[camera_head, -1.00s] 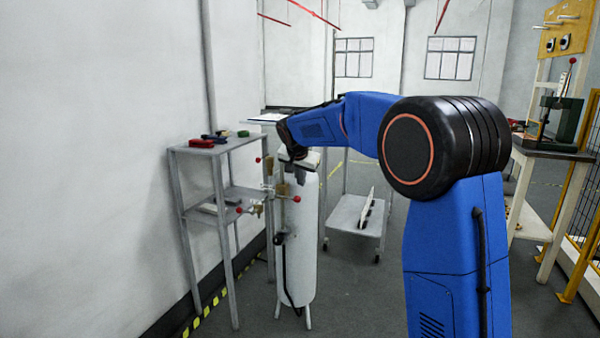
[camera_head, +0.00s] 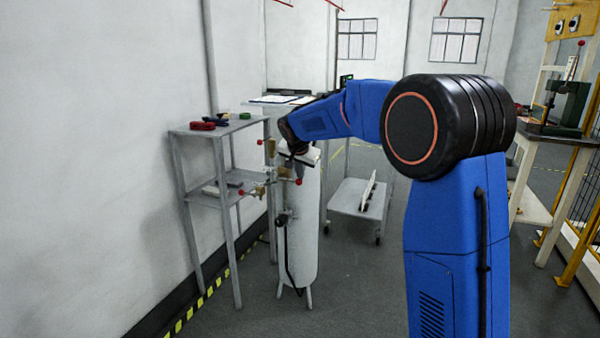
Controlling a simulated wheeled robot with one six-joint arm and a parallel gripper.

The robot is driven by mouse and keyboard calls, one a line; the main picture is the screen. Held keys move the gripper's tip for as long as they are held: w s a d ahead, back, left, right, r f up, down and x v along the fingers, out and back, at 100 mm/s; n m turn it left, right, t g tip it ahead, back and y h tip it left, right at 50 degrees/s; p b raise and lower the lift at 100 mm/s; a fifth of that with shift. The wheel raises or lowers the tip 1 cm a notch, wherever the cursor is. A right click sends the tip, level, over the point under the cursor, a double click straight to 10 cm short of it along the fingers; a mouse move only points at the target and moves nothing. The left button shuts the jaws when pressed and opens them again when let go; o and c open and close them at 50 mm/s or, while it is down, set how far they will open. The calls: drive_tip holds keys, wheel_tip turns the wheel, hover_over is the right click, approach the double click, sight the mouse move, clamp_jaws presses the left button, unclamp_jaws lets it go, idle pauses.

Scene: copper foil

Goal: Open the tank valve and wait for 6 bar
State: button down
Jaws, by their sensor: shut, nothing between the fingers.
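The white tank (camera_head: 303,235) stands upright on short legs on the floor, left of my blue arm. Brass fittings with red-knobbed levers show at its upper left; one valve lever has a red knob (camera_head: 298,182) and another brass valve (camera_head: 260,190) sits lower left. A black hose runs down the tank's front. My gripper (camera_head: 299,172) is shut and empty, pointing down at the tank's top by the red knob. I cannot tell whether it touches the lever. No readable pressure gauge shows.
A grey shelf (camera_head: 205,131) with red, blue and green items on top stands against the left wall, close to the tank. A grey cart (camera_head: 357,199) stands behind right. A workbench (camera_head: 560,139) with a press is at far right. Floor before the tank is clear.

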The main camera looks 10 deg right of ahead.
wheel_tip(320, 180, down, 11)
drive_tip(key=a+t+y, duration=0.1)
drive_tip(key=y, duration=0.1)
drive_tip(key=shift+w+f+m+t, duration=0.2)
drive_tip(key=shift+w+m+t, duration=0.1)
drive_tip(key=shift+w+m, duration=0.1)
idle(0.7)
idle(1.3)
